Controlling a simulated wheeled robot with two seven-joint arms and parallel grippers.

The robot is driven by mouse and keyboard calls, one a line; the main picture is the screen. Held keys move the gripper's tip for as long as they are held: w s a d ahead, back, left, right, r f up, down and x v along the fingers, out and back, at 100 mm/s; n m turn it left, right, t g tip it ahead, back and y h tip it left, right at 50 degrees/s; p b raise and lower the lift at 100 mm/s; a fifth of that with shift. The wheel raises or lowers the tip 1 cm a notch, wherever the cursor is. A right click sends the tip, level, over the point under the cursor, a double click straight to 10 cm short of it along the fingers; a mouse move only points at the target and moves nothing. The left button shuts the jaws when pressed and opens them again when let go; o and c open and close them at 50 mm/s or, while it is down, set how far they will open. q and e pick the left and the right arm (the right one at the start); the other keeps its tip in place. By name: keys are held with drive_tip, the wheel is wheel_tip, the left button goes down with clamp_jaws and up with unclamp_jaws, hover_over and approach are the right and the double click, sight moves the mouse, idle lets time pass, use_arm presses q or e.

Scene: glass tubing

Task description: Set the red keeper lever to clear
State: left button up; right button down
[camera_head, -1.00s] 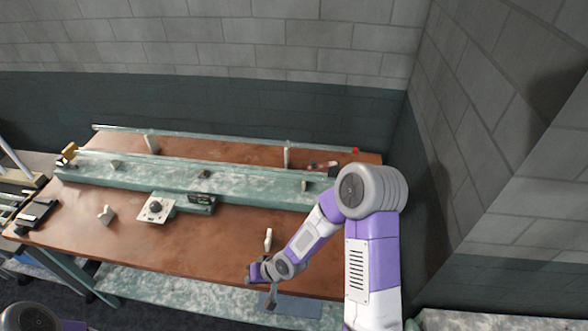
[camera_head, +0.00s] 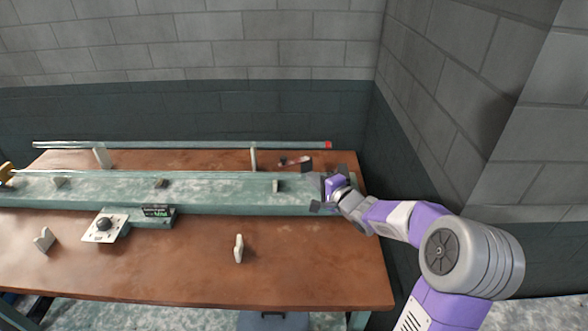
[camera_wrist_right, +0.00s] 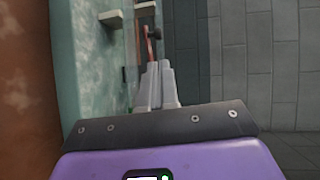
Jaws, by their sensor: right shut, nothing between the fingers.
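The red keeper lever (camera_head: 294,161) appears small at the back right of the table in the head view, behind the teal bench, beside a dark piece. In the right wrist view a red, lever-like part (camera_wrist_right: 154,33) stands just beyond my fingertips; its exact setting is too small to tell. My right gripper (camera_head: 323,183) is at the right end of the bench, to the right of and in front of the lever. Its pale fingers (camera_wrist_right: 158,70) are shut together with nothing between them, apart from the lever as far as I can see.
A long glass tube (camera_head: 200,145) with a red end (camera_head: 327,145) runs along the back on pale supports. The teal bench (camera_head: 110,188) carries small blocks. A dial box (camera_head: 104,226) and pale holders stand in front. The wall is close on the right.

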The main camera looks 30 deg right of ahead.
drive_tip(key=b, duration=0.4)
approach(285, 160)
drive_tip(key=w, duration=0.2)
drive_tip(key=w+f, duration=0.1)
drive_tip(key=w, duration=0.2)
drive_tip(key=shift+w+a, duration=0.1)
drive_tip(key=shift+w, duration=0.05)
use_arm(q)
drive_tip(key=shift+f, duration=2.1)
use_arm(e)
drive_tip(key=shift+w+f, duration=0.1)
drive_tip(key=shift+w, duration=0.65)
